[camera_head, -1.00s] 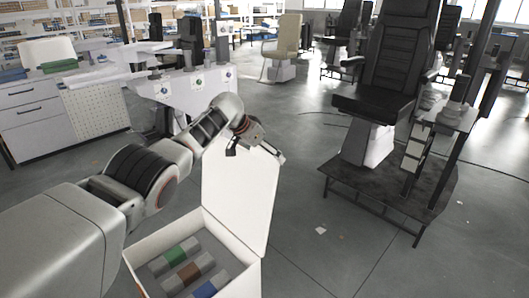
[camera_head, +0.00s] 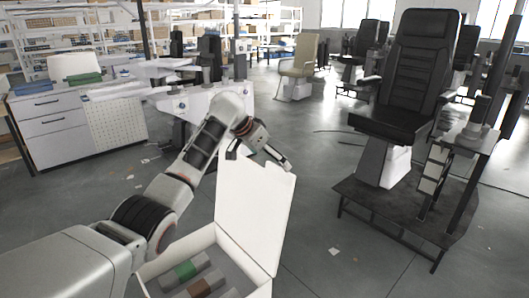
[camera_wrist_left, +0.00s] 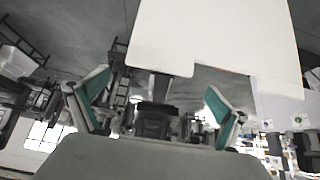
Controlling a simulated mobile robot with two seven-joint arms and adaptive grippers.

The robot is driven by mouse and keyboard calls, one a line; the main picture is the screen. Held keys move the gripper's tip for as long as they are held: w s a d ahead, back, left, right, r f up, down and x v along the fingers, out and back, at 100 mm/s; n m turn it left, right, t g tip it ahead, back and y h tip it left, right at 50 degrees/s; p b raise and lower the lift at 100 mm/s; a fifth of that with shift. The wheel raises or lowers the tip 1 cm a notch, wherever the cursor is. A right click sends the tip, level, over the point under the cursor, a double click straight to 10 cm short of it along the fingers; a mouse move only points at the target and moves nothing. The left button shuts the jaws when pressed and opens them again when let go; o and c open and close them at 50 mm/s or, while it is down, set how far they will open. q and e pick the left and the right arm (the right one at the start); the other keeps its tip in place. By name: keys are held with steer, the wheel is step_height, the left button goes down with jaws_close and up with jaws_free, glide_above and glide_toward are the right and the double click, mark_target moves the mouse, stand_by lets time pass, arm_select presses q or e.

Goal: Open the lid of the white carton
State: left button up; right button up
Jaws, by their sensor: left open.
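The white carton (camera_head: 179,262) stands low at the bottom of the head view, its lower part cut off by the frame edge. Its lid (camera_head: 254,208) stands up steeply from the box, so the inside shows. Inside lie grey blocks, one with a green band (camera_head: 187,270) and one with a brown band (camera_head: 200,288). My left gripper (camera_head: 257,160) is open at the lid's upper edge. In the left wrist view its two teal-padded fingers (camera_wrist_left: 157,106) are spread apart, with the white lid (camera_wrist_left: 215,40) beyond them. Touch cannot be told. My right gripper is not in view.
A black chair (camera_head: 416,85) on a dark platform (camera_head: 400,215) stands to the right. A white drawer cabinet (camera_head: 62,130) is at the left, with white machines (camera_head: 190,100) behind my arm. Grey floor lies open between carton and platform.

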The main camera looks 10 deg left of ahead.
arm_select(q)
steer(key=shift+v, duration=2.05)
steer(key=s+a+f+n+t, duration=0.1)
steer(key=s+f, duration=0.4)
steer(key=f, duration=0.6)
steer(key=s+f+n+y, duration=0.1)
steer(key=s+f, duration=0.4)
steer(key=f, duration=0.7)
steer(key=s+a+f+n+t, duration=0.1)
steer(key=s+f, duration=0.4)
steer(key=f, duration=0.6)
steer(key=s+f+t, duration=0.1)
steer(key=s+f, duration=0.3)
steer(key=s, duration=0.4)
steer(key=s+f, duration=0.4)
steer(key=s, duration=0.5)
steer(key=s+r+t, duration=0.1)
steer(key=s, duration=1.2)
steer(key=shift+s+a+t+y, duration=0.3)
steer(key=shift+a+y, duration=0.05)
steer(key=shift+y, duration=0.05)
